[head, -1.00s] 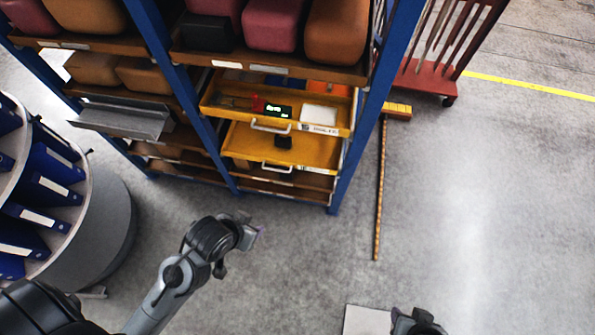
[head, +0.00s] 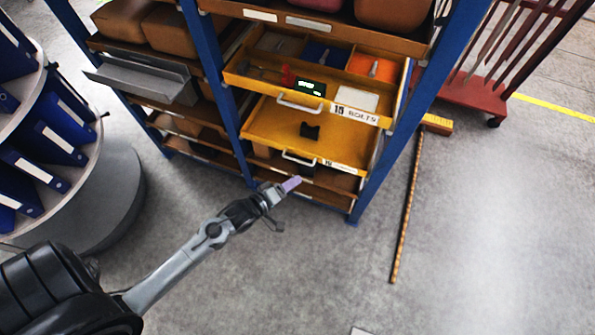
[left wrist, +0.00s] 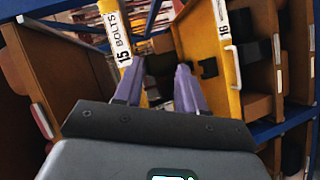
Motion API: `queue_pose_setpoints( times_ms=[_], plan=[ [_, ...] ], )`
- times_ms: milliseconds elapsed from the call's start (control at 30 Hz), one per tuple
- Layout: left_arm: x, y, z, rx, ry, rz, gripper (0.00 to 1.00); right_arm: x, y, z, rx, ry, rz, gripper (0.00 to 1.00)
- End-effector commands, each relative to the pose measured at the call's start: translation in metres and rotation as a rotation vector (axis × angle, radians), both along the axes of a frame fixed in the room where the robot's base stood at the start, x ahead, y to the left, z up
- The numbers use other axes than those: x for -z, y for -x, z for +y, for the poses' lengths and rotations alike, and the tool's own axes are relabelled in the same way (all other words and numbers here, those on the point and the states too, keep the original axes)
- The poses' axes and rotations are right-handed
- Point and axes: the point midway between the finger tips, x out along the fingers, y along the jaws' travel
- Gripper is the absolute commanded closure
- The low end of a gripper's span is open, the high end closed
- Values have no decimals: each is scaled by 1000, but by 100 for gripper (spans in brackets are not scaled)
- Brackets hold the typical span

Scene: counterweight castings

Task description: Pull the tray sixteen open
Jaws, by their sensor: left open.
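Tray sixteen (head: 345,148) is the lower yellow tray in the blue rack. It stands out from the rack, its floor and a small black object (head: 310,131) in it showing. Its white handle (head: 298,158) is on the front, beside a label; in the left wrist view the tray's front (left wrist: 228,50) reads 16 and the handle (left wrist: 233,65) is right of my fingers. My left gripper (head: 291,184) is open and empty, just below and in front of that handle, apart from it as far as I can tell. Its purple fingers (left wrist: 158,82) also show in the left wrist view. My right gripper is out of view.
A round binder stand (head: 100,205) is left.

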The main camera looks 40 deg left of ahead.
Motion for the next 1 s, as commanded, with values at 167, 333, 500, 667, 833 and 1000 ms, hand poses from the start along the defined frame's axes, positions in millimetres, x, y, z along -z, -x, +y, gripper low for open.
queue_pose_setpoints(
  times_ms=[167,333,500,667,833,1000],
  plan=[
    [85,-21,30,-25,125,-94,60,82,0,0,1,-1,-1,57],
    [141,-37,57,-39,212,-167,60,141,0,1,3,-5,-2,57],
    [193,-53,83,-48,274,-230,60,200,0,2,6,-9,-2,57],
    [238,-69,106,-58,312,-283,60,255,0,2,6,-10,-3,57],
    [282,-86,129,-67,332,-334,60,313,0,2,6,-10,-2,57],
    [313,-101,146,-74,337,-377,60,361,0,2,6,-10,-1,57]
  ],
)
